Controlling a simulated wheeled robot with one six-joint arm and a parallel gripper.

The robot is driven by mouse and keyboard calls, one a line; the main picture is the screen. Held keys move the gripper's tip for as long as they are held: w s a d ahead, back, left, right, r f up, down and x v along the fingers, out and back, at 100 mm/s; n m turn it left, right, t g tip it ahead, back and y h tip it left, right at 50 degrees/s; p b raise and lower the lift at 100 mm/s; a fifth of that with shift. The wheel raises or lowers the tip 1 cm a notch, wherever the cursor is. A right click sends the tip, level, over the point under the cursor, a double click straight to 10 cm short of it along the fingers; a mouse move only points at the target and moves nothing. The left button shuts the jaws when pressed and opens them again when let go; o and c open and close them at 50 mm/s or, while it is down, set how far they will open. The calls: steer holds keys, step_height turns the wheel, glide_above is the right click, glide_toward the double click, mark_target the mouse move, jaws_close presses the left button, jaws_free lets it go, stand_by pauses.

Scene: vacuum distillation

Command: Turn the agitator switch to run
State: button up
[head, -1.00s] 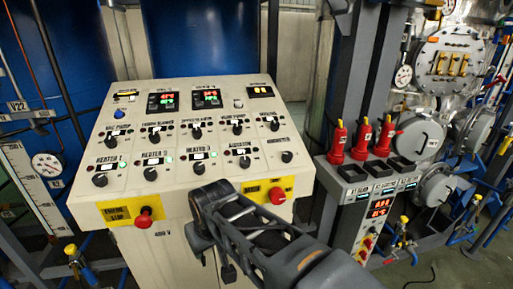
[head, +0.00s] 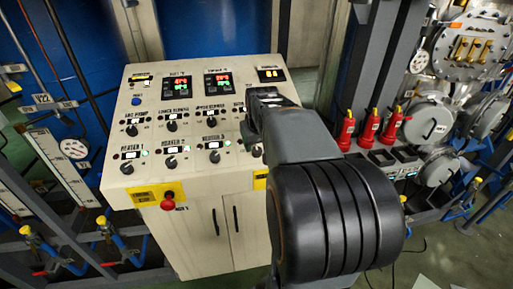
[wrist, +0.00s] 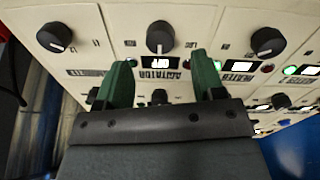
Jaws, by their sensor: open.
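The agitator switch (wrist: 160,37) is a black round knob with a white pointer line on the cream panel. In the wrist view it sits at the top middle, its line pointing down toward the inverted AGITATOR label (wrist: 160,73) and a small display that reads OFF. My gripper (wrist: 162,72) is open, its two green fingers apart and empty. The fingertips point toward the knob, one on either side of it and just below it in the picture; I cannot tell the depth gap. In the head view my gripper (head: 268,100) and arm hide most of the panel's right part.
Neighbouring knobs stand close on both sides, one at the left (wrist: 54,37) and the heater 3 knob (wrist: 267,39) at the right. A red emergency stop button (head: 168,202) is on the panel front. Red bottles (head: 368,127) stand on a rack to the right.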

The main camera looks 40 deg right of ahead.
mark_target(257, 150)
steer(key=shift+p+x, duration=0.4)
steer(key=shift+x, duration=2.25)
steer(key=shift+c, duration=0.2)
